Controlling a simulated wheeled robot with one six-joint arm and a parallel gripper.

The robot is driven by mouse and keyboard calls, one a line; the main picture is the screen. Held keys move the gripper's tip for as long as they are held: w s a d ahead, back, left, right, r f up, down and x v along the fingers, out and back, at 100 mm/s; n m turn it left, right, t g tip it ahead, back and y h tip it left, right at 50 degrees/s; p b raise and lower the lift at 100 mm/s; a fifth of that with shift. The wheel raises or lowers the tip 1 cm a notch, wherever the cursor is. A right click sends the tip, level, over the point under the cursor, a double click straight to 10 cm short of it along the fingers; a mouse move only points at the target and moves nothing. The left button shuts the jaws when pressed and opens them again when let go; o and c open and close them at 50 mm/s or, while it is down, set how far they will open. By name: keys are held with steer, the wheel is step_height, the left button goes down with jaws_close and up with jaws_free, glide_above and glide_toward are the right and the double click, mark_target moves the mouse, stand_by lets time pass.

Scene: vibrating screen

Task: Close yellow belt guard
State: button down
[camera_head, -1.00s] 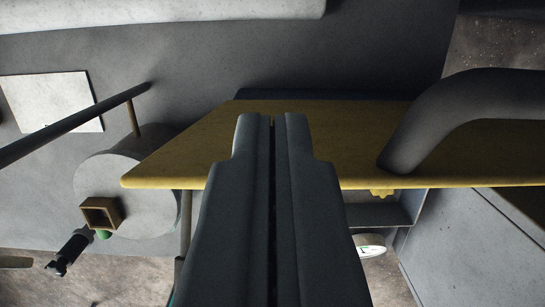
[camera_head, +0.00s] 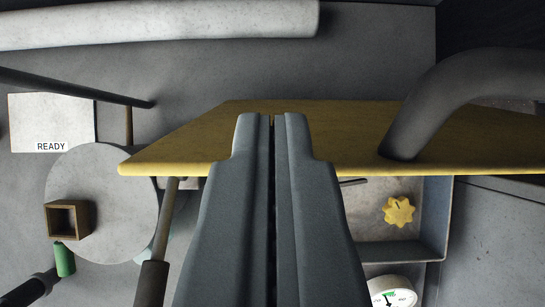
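The yellow belt guard (camera_head: 365,135) is a flat panel seen nearly edge-on across the middle of the view. It stands out in front of the grey machine. A thick dark curved handle (camera_head: 455,95) rises from its right part. My gripper (camera_head: 273,118) is in the centre, its two dark fingers side by side with only a thin gap and nothing seen between them. The fingertips overlap the guard in the picture; I cannot tell whether they touch it. The fingers hide the middle of the guard's near edge.
Below the guard are a yellow knob (camera_head: 398,211) in a grey recess and a round gauge (camera_head: 391,292). At left are a white READY plate (camera_head: 52,122), a grey disc (camera_head: 105,205) with a square brown block, a dark rod (camera_head: 75,87) and a strut (camera_head: 160,245). A pale pipe (camera_head: 160,24) runs along the top.

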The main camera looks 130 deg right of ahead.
steer(key=s+d+f+t+y, duration=0.2)
steer(key=s+d+f, duration=0.4)
steer(key=d+f, duration=0.2)
steer(key=s+d+f+t+y, duration=0.1)
steer(key=s+d+f+y, duration=0.1)
steer(key=s+d+f, duration=0.4)
steer(key=shift+d+f+t+y, duration=0.4)
steer(key=shift+d+f, duration=0.45)
steer(key=shift+f, duration=1.7)
steer(key=shift+s, duration=0.1)
steer(key=shift+s+d, duration=0.1)
steer(key=shift+d, duration=0.05)
